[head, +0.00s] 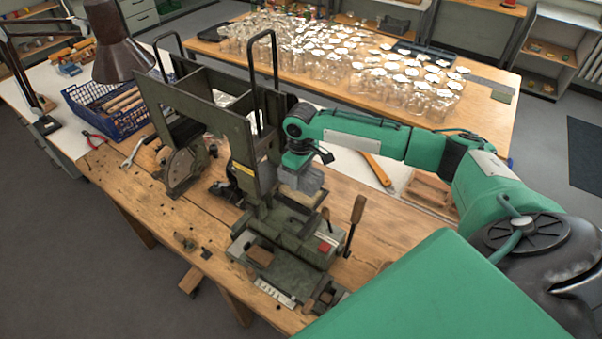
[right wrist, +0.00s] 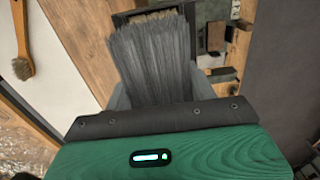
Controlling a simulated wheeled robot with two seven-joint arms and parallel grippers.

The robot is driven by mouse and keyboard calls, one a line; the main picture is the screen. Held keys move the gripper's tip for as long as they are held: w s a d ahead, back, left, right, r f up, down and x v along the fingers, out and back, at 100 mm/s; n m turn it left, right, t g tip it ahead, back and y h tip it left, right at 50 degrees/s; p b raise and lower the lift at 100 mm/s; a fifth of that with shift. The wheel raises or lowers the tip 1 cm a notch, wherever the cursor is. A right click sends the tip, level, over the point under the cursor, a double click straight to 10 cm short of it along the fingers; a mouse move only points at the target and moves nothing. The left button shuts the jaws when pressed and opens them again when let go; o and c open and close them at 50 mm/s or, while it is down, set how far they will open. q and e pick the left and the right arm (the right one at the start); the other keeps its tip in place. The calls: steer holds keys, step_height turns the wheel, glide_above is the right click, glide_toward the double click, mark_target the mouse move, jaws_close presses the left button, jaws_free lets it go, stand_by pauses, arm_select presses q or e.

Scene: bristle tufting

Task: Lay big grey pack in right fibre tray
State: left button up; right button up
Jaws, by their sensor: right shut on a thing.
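The big grey pack (right wrist: 155,62) is a thick bundle of grey bristles in the right wrist view. My right gripper (right wrist: 158,88) is shut on it, with a grey finger on each side. In the head view my right gripper (head: 302,186) is over the middle of the green machine, and the pack is hard to tell from the fingers. A dark-framed tray (right wrist: 117,20) with tan fibres shows just beyond the pack's far end in the wrist view. I cannot tell which fibre tray it is or whether the pack touches it. My left gripper is out of view.
The green tufting machine (head: 225,125) stands on the wooden bench with tall black hoops and a wooden-handled lever (head: 355,215). A blue crate (head: 110,110), pliers (head: 92,138) and a spanner (head: 132,152) lie left. Many glass jars (head: 375,75) fill the back table.

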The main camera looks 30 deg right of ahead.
steer(key=shift+f, duration=0.15)
steer(key=o, duration=1.1)
steer(key=shift+c, duration=0.2)
steer(key=shift+o, duration=0.5)
steer(key=o, duration=0.3)
steer(key=shift+r, duration=4)
